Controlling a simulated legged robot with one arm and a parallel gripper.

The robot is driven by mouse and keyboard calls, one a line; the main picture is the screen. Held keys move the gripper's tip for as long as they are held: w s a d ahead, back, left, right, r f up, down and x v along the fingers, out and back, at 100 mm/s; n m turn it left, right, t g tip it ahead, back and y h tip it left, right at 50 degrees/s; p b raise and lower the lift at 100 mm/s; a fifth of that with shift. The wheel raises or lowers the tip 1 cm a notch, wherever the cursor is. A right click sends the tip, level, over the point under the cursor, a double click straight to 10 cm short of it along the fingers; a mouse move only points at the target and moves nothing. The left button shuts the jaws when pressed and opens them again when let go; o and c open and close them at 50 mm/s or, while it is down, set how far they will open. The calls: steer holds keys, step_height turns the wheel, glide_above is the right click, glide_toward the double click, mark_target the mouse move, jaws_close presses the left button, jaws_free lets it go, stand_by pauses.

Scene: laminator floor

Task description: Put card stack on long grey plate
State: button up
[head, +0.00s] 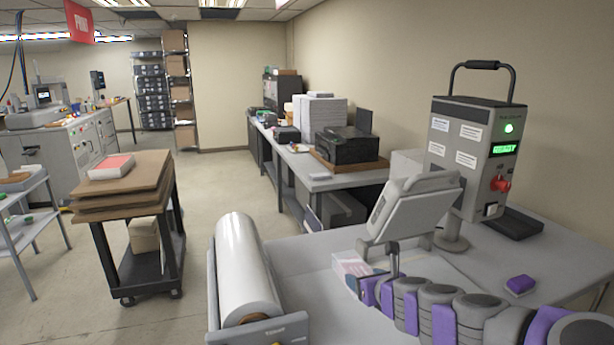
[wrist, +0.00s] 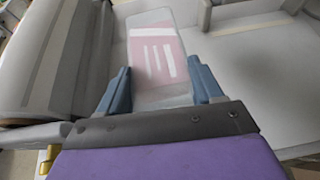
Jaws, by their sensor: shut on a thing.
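The card stack is a flat clear-and-white stack with a pink top and white bars; it shows in the wrist view (wrist: 158,52) and, partly hidden, in the head view (head: 348,262). My gripper (wrist: 161,75) is shut on the near part of the card stack, one blue-grey finger on each side; it also shows in the head view (head: 365,280). The stack is at the grey worktop; whether it touches the surface I cannot tell. A long pale grey flat surface (wrist: 258,72) lies to the right of the stack in the wrist view, its far parts cut off.
A large white film roll (head: 243,262) stands close left of the stack. A tilted grey panel on a post (head: 412,208) rises behind my gripper. A control box with a red knob (head: 474,160) and a purple block (head: 520,285) are on the right.

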steer(key=shift+w+a+m+h, duration=0.1)
steer(key=shift+w+m+h, duration=0.3)
steer(key=shift+m+h, duration=0.3)
steer(key=shift+w+a+m+h, duration=0.1)
steer(key=shift+w+m+h, duration=0.05)
steer(key=shift+m+h, duration=0.85)
steer(key=m+h, duration=0.1)
steer(key=s+m+h, duration=0.1)
steer(key=h, duration=0.1)
steer(key=shift+m, duration=0.3)
steer(key=shift+s+h, duration=0.2)
steer(key=shift+h, duration=0.2)
steer(key=shift+d, duration=0.3)
steer(key=shift+a, duration=0.25)
steer(key=shift+d, duration=0.25)
